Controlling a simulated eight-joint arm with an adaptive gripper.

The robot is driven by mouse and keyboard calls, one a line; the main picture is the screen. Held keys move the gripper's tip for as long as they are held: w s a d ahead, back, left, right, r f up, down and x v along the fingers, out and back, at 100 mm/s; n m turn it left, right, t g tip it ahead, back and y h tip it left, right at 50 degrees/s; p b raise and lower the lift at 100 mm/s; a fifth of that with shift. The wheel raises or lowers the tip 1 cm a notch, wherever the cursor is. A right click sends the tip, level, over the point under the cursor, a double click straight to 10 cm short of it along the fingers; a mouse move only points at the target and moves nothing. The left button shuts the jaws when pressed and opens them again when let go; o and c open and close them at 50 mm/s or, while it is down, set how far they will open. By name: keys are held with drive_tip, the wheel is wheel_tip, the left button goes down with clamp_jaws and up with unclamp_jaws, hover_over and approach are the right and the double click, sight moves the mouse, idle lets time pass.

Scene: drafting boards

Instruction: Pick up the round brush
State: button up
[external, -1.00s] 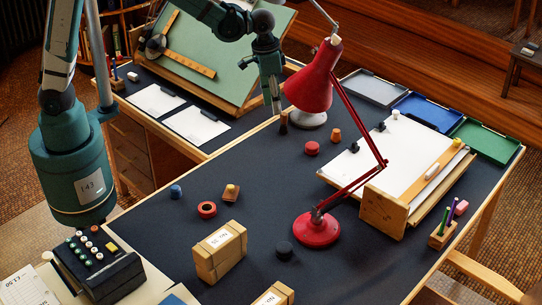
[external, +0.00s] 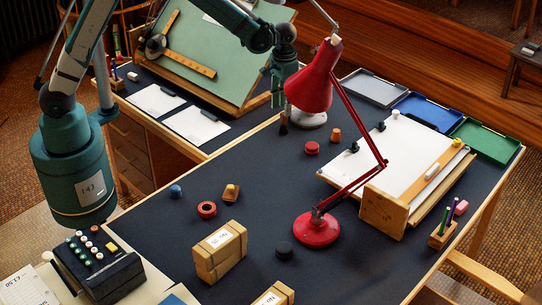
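The red lamp (external: 316,230) has its shade (external: 313,80) right beside my gripper. A red round piece (external: 312,148) and an orange one (external: 336,135) are nearby. The desk's middle (external: 265,180) is mostly clear.

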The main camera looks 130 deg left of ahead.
sight(284, 121)
drive_tip(key=shift+f, duration=1.3)
drive_tip(key=shift+f+b, duration=0.85)
drive_tip(key=shift+f, duration=1.75)
drive_tip(key=c, duration=1)
